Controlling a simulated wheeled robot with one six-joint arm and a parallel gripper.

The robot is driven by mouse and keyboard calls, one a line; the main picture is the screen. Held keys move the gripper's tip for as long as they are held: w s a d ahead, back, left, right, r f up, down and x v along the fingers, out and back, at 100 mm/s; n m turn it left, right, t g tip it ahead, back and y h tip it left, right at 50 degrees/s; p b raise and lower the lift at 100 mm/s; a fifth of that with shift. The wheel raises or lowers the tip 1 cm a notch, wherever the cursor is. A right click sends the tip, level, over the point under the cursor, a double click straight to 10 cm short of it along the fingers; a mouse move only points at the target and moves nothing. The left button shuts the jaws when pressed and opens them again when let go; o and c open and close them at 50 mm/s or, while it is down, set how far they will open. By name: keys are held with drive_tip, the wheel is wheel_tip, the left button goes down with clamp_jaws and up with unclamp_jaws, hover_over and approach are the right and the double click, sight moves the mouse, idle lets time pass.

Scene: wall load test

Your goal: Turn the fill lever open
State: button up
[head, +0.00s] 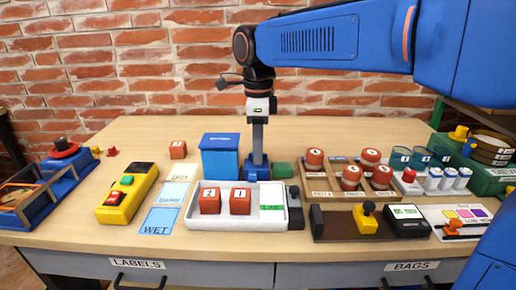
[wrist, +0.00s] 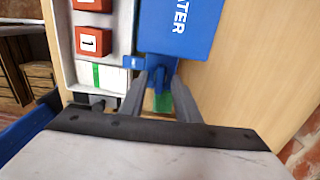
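The blue water tank (head: 220,155) stands on the table behind the white tray. In the wrist view its lettered top (wrist: 178,28) fills the upper middle. A small blue lever-like part (head: 257,170) sits at the tank's right side, and it also shows in the wrist view (wrist: 160,88). My gripper (wrist: 159,82) points straight down over this part, with one finger on each side of it. The fingers look apart, and contact with the part cannot be made out. In the head view my gripper (head: 258,148) is edge-on, so the gap is hidden.
The white tray (head: 267,224) with two red blocks (head: 240,201) is in front. A green block (head: 282,170) lies close right of the gripper. A board of red weights (head: 315,158) stands farther right. A yellow button box (head: 126,193) is left. Bare table lies behind the tank.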

clamp_jaws()
drive_tip(key=n, duration=0.6)
drive_tip(key=shift+n, duration=0.4)
drive_tip(key=n, duration=1.1)
idle(0.4)
